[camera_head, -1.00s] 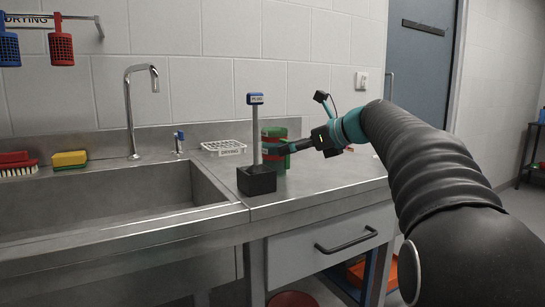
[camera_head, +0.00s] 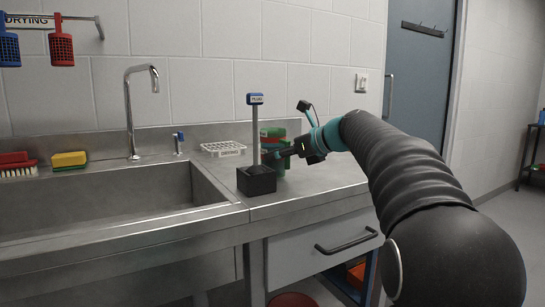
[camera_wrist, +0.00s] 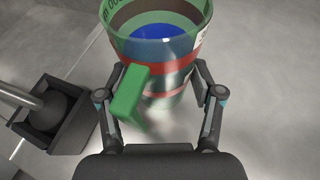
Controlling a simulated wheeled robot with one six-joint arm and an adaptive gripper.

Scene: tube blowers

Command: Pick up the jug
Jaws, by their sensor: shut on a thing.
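The jug (camera_wrist: 172,75) is a see-through green cup with red bands, a solid green handle (camera_wrist: 130,93) and a blue inside. In the head view the jug (camera_head: 273,133) stands on the steel worktop, partly hidden by the plug stand and my gripper. My gripper (camera_wrist: 157,76) is shut on the jug, one finger on each side of its body, with the handle facing the palm between them. The head view shows my gripper (camera_head: 273,154) coming in from the right at the jug's lower part. Whether the base touches the worktop is unclear.
A plug stand with a black square base (camera_head: 256,181) and tall post is close to the jug's left; its base (camera_wrist: 55,112) also shows in the wrist view. A white drying rack (camera_head: 222,149) lies behind. The sink (camera_head: 110,205) is left. The worktop's right part is clear.

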